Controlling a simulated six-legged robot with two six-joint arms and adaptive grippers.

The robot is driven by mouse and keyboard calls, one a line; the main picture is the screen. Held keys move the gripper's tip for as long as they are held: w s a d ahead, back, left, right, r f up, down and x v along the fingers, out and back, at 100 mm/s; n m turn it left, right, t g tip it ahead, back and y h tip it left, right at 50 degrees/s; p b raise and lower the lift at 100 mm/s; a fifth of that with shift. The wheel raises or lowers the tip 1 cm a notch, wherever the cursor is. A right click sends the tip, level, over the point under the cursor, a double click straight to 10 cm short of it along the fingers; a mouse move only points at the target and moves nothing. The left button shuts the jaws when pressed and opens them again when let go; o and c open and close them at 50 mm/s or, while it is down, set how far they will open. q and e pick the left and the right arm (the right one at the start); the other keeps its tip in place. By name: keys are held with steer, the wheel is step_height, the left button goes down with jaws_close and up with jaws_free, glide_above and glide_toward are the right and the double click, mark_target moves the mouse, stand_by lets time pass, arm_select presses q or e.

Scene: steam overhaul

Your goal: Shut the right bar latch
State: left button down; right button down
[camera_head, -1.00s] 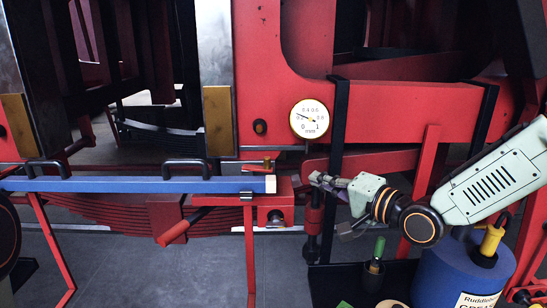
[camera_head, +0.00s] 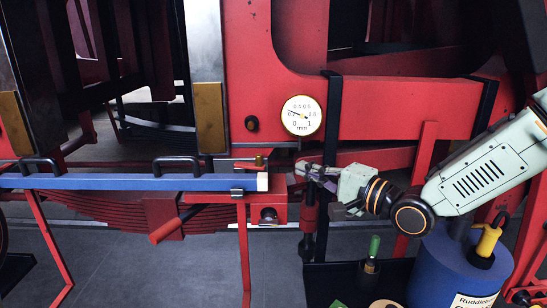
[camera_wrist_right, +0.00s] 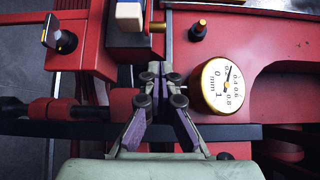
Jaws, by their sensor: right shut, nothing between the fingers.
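The blue bar (camera_head: 120,183) with black handles lies level across the red frame; its pale right end (camera_head: 262,182) rests on a red bracket (camera_head: 275,197). A small brass pin (camera_head: 259,161) sits just above and behind that end; it also shows in the right wrist view (camera_wrist_right: 157,27). A dark clip (camera_head: 237,192) shows on the bar near its end. I cannot tell which part is the latch or how it stands. My right gripper (camera_head: 300,170) is shut and empty, a little right of the bar end and apart from it. My left gripper is not in view.
A round dial gauge (camera_head: 301,115) stands above my right gripper, and close beside it in the right wrist view (camera_wrist_right: 221,85). A black knob (camera_head: 268,214) sits on the bracket's front. A blue drum (camera_head: 440,262) and a green-topped bottle (camera_head: 372,252) stand below my right arm.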

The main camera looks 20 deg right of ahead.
steer(key=shift+p+x, duration=0.35)
steer(key=shift+x, duration=4.75)
steer(key=shift+s+d, duration=0.1)
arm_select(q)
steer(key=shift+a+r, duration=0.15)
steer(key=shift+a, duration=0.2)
arm_select(e)
steer(key=shift+s+a+r+t+h, duration=0.1)
steer(key=shift+s+a+t+h, duration=0.2)
steer(key=shift+a+h, duration=0.15)
steer(key=shift+d+m+h, duration=0.2)
steer(key=shift+m+h, duration=0.05)
steer(key=shift+m, duration=0.15)
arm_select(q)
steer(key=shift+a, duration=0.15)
arm_select(e)
steer(key=shift+s+a+m+t+h, duration=0.2)
steer(key=shift+a+m+t+h, duration=0.1)
steer(key=shift+h, duration=0.1)
arm_select(q)
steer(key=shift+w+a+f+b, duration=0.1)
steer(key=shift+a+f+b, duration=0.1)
steer(key=shift+b, duration=0.2)
arm_select(e)
steer(key=shift+s+d+m+h, duration=0.1)
steer(key=shift+s+m+h, duration=0.15)
steer(key=shift+m+h, duration=0.25)
